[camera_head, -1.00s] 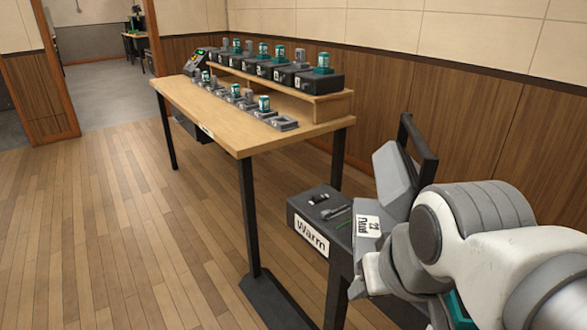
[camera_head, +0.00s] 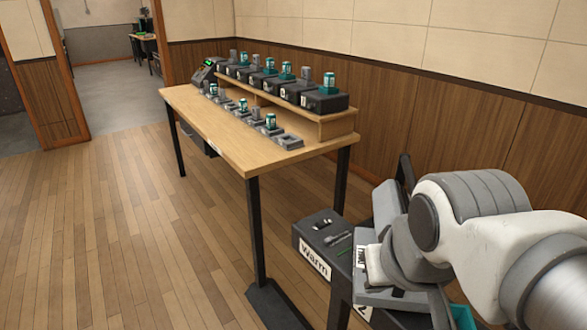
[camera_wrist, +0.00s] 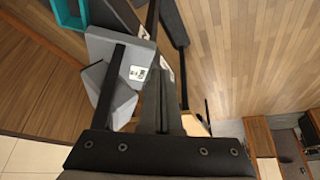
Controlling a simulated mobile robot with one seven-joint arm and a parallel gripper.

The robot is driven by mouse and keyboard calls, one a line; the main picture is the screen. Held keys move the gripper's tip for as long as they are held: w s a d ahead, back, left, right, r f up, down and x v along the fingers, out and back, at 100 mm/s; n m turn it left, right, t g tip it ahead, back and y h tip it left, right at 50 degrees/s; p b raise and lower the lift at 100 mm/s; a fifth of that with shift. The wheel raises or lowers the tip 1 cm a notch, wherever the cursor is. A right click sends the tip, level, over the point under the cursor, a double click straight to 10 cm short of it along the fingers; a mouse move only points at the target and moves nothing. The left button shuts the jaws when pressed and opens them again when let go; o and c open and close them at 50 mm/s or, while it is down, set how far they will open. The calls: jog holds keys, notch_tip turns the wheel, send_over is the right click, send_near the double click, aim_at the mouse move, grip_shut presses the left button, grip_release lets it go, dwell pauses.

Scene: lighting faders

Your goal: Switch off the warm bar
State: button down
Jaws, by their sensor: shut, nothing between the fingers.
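A black box with a white "Warm" label (camera_head: 315,262) stands low at the near right end of the wooden table in the head view. Small dark and grey parts and a green strip lie on its top (camera_head: 318,222); I cannot tell their setting. I cannot make out a lit bar. My gripper's dark fingers (camera_wrist: 163,80) point up the wrist view and are shut and empty. They appear in front of a light grey, labelled block (camera_wrist: 112,45), with no clear contact. In the head view my arm hides the gripper.
The wooden table (camera_head: 225,145) carries a raised shelf of black boxes with teal and grey cans, and a lower row of grey holders. A small panel with a green screen (camera_head: 205,70) stands at its far end. Floor at left is clear. A teal edge (camera_wrist: 68,12) shows in the wrist view.

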jog(key=w+r+m+h+p, duration=0.1)
jog(key=w+r+p, duration=0.3)
jog(key=r+p, duration=0.4)
jog(key=w+r+m+g+h, duration=0.1)
jog(key=w+m+g, duration=0.15)
jog(key=w, duration=0.45)
jog(key=w+a+f+m+h, duration=0.2)
jog(key=w+f, duration=0.5)
jog(key=w, duration=0.4)
jog(key=w+a+f+m+h, duration=0.2)
jog(key=w+a+f+m, duration=0.3)
jog(key=w, duration=0.5)
jog(key=shift+w+f+m+t+h+b, duration=0.3)
jog(key=shift+w+f+m+t, duration=0.2)
jog(key=shift+f, duration=0.45)
jog(key=shift+s, duration=0.1)
